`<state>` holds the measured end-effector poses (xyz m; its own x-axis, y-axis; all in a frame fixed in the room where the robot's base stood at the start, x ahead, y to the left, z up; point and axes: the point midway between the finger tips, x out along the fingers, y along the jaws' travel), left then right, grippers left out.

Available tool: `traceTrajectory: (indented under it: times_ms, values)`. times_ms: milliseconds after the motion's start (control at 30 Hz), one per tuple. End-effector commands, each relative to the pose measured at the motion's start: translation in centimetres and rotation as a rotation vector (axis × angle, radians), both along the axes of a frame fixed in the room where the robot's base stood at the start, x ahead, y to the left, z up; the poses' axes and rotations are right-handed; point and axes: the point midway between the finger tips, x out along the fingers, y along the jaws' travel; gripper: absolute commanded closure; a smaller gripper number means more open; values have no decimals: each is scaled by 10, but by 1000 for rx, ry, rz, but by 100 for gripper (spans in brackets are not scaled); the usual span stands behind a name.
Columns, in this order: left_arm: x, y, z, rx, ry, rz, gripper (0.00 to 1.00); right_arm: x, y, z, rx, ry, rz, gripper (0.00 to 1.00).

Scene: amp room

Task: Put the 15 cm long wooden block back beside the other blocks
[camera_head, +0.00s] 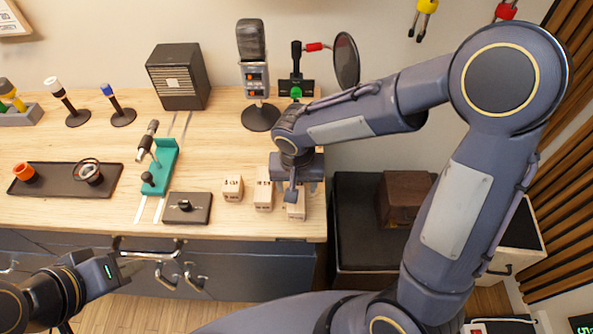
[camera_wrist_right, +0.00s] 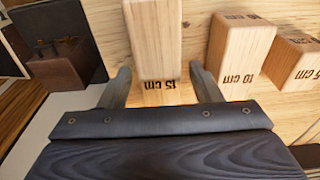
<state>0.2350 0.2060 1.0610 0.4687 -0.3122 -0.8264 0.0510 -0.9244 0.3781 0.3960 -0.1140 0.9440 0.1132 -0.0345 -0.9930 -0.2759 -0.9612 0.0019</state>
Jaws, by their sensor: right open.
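The 15 cm wooden block (camera_head: 297,209) stands at the right end of a row of blocks near the table's right front corner. In the right wrist view the 15 cm block (camera_wrist_right: 155,42) is upright between my right fingers, with a narrow gap on each side. My right gripper (camera_head: 297,187) is open over it and hides part of it. The 10 cm block (camera_head: 264,195) and a smaller block (camera_head: 232,189) stand to its left, a little apart. The right wrist view also shows the 10 cm block (camera_wrist_right: 240,50). My left gripper (camera_head: 133,267) is low, in front of the cabinet; its opening is unclear.
A black box with a knob (camera_head: 187,208) and a green stand (camera_head: 160,168) are left of the blocks. A microphone (camera_head: 253,75) stands behind them. The wooden table (camera_head: 220,228) ends just right of the blocks; a dark lower surface (camera_head: 358,225) lies beyond.

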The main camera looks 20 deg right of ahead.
Motion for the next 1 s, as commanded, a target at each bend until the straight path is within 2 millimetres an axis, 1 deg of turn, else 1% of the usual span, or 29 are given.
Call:
traceTrajectory:
  times_ms: [167,300,400,500,633,833,867,933,967,1000]
  values:
    - [0,0,0,0,1,0,100,-2,2,34,6,-10,0,42]
    - [0,0,-1,0,1,0,100,-6,3,65,5,-9,0,42]
    - [0,0,-1,0,1,0,100,-9,4,85,4,-8,1,42]
    - [0,0,-1,0,1,0,100,-10,4,100,4,-6,0,42]
    - [0,0,-1,0,1,0,100,-13,4,113,2,-4,1,42]
    - [0,0,-1,0,1,0,100,-14,3,118,5,-3,1,42]
    - [0,0,-1,0,1,0,100,-16,0,119,9,-4,1,42]
    - [0,0,-1,0,1,0,100,-23,-11,122,31,-10,5,42]
    - [0,0,-1,0,1,0,100,-28,-18,124,46,-13,10,42]
    - [0,0,-1,0,1,0,100,-36,-29,126,71,-23,17,42]
